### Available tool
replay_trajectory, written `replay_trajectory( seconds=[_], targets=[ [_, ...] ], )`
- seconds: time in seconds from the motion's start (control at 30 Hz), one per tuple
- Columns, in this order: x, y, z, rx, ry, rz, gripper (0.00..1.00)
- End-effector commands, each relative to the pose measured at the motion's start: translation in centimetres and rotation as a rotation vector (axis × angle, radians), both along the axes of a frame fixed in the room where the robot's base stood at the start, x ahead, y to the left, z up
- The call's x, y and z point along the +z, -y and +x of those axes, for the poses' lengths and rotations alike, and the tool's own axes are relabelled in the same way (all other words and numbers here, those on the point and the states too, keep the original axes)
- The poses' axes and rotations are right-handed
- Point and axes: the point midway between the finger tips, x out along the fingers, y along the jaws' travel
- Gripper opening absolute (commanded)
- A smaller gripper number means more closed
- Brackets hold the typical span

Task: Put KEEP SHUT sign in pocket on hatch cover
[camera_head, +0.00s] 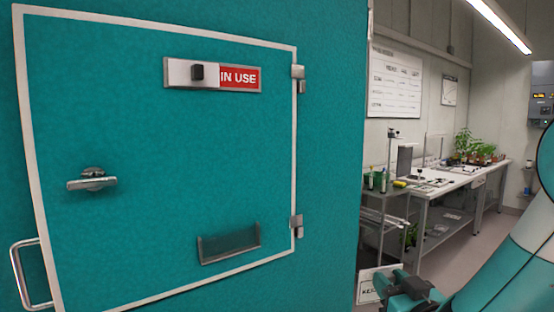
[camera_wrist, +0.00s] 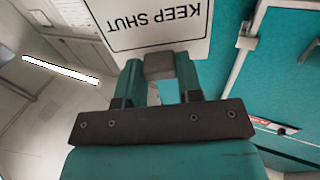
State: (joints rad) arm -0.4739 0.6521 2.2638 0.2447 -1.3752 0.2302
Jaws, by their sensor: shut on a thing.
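The teal hatch cover (camera_head: 130,150) is closed, with a white border around it. Its pocket (camera_head: 229,243), a shallow grey holder, sits low on the right part of the cover and looks empty. My gripper (camera_head: 395,283) is at the bottom of the head view, right of the hatch and apart from it. It is shut on the white KEEP SHUT sign (camera_head: 372,285), which is partly cut off by the frame's lower edge. In the wrist view the sign (camera_wrist: 150,15) appears upside down, with its edge at my gripper's fingertips (camera_wrist: 160,68).
The hatch has a lever handle (camera_head: 92,180), a red IN USE slider plate (camera_head: 240,78) and hinges (camera_head: 297,226) on its right edge. A grab bar (camera_head: 22,275) is at lower left. Benches with plants (camera_head: 475,148) stand behind at right, beyond open floor.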

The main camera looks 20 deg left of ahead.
Motion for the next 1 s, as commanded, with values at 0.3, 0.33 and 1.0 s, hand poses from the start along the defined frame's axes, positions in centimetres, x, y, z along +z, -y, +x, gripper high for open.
replay_trajectory(
  seconds=[0.3,0.33,1.0],
  targets=[
    [14.4,-13.1,-8.1,0.275,-0.013,-0.010,0.05],
    [15.5,-14.0,-9.0,0.297,-0.016,-0.010,0.05],
    [21.5,-20.5,-14.6,0.439,-0.034,-0.015,0.05]
  ],
)
